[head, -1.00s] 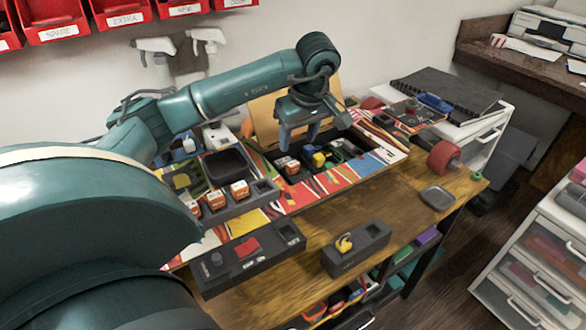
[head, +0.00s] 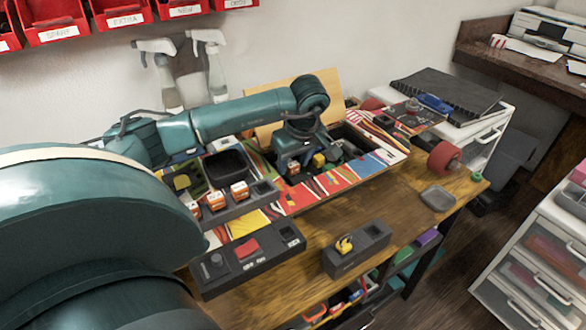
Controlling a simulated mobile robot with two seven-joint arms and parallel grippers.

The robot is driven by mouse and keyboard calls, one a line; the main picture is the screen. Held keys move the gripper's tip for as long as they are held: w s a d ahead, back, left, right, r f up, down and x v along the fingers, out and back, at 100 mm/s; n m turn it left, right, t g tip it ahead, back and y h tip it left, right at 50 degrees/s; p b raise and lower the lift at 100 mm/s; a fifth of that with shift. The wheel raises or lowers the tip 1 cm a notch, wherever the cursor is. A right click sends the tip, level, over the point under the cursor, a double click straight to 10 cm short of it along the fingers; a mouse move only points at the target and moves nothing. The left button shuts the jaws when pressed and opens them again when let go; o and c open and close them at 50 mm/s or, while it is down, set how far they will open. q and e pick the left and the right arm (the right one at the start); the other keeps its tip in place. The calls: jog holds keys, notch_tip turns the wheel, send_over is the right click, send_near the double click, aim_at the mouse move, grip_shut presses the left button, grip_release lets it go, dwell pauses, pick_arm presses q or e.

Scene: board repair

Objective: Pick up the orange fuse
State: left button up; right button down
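My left gripper (head: 294,160) is low over the colourful board (head: 345,176), right at an orange block (head: 293,168) that looks like the orange fuse. The block sits in a dark recess of the board. The fingers reach down around or just behind it. I cannot tell whether they touch it, and their gap is too small to judge. Similar orange-and-white blocks (head: 240,190) stand in a dark tray on the left. My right gripper is not in view.
A yellow-and-green part (head: 319,161) sits close to the right of the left gripper. In front are a dark box with a red switch (head: 247,248) and a dark holder with a yellow part (head: 369,241). The wooden tabletop between holder and grey dish (head: 438,198) is clear.

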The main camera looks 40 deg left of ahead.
aim_at(294, 165)
pick_arm(q)
jog(key=c, duration=0.9)
jog(key=shift+r, duration=0.1)
notch_tip(294, 165, up, 10)
jog(key=shift+f, duration=0.1)
jog(key=shift+d, duration=0.1)
